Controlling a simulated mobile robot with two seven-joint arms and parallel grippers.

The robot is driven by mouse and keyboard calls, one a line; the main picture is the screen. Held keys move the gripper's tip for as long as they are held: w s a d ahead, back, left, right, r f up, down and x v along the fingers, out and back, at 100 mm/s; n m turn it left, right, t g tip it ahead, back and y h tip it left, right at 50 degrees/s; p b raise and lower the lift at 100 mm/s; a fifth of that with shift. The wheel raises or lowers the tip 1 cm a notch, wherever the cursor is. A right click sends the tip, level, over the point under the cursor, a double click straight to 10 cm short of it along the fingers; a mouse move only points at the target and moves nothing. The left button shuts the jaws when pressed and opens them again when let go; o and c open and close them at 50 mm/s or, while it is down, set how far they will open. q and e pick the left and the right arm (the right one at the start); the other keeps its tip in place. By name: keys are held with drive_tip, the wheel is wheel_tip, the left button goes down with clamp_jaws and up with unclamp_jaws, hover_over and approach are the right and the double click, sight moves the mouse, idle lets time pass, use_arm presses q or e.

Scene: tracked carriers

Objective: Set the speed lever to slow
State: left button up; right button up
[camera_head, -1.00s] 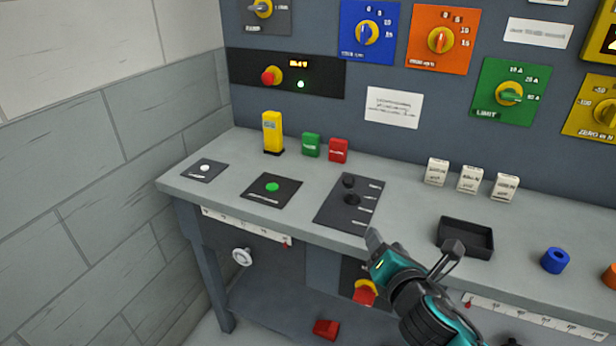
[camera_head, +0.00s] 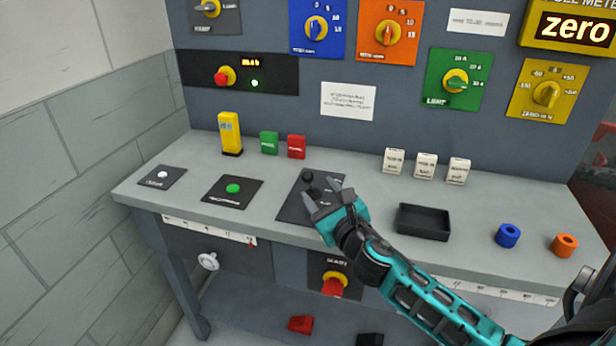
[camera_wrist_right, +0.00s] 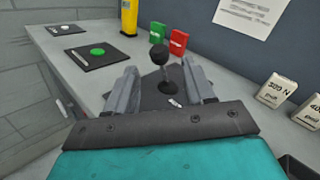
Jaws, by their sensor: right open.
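The speed lever is most likely the black knobbed lever (camera_head: 308,177) on a dark plate (camera_head: 290,211) on the bench; the plate's labels are too small to read. In the right wrist view the lever (camera_wrist_right: 158,54) stands with its round knob up, in line with the gap between the fingers. My right gripper (camera_head: 322,192) is open over the front of the plate, fingers pointing at the lever. In the wrist view the gripper (camera_wrist_right: 160,70) has a finger on each side of the lever, with no clear contact. My left gripper is not in view.
Left of the plate are a green button pad (camera_head: 232,188), a yellow block (camera_head: 229,134), and green (camera_head: 269,143) and red (camera_head: 296,147) blocks. A black tray (camera_head: 423,222), white weights (camera_head: 425,166) and blue (camera_head: 508,236) and orange (camera_head: 565,245) rings are to the right.

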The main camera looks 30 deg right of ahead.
sight(311, 182)
drive_tip(key=w, duration=0.4)
drive_tip(key=w+d, duration=0.1)
drive_tip(key=w, duration=0.1)
drive_tip(key=shift+w, duration=0.25)
clamp_jaws()
idle(0.4)
